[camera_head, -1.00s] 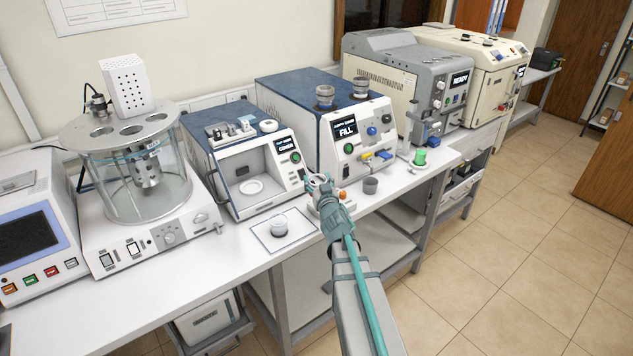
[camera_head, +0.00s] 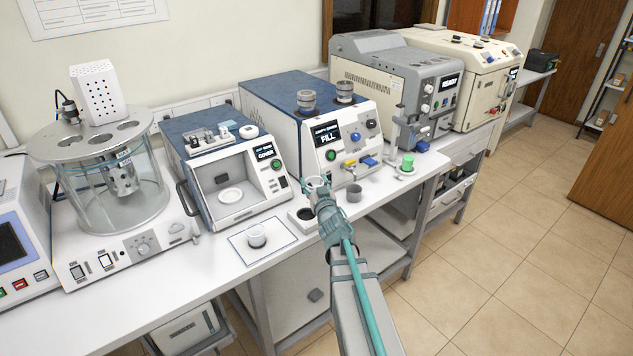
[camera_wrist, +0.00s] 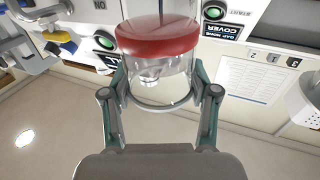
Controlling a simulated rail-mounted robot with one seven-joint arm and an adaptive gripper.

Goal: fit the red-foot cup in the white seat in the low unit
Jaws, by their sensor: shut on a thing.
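My gripper (camera_head: 320,186) is shut on the red-foot cup (camera_wrist: 158,65), a clear cup with a red base, above the front of the bench. The wrist view is upside down. There the cup sits between both fingers, with its red foot at the top of the picture and its clear rim toward the gripper. In the head view the cup is small and partly hidden by my gripper. The low unit (camera_head: 213,128) has a blue top and an open front chamber to the left of my gripper. The white seat (camera_head: 230,195) is a round ring on its chamber floor.
A small cup (camera_head: 257,237) stands on a square mat (camera_head: 238,247) before the low unit. A grey cup (camera_head: 354,194) and a white base with a dark round opening (camera_head: 303,219) are near my gripper. The FILL unit (camera_head: 300,115) stands behind. Free bench lies left of the mat.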

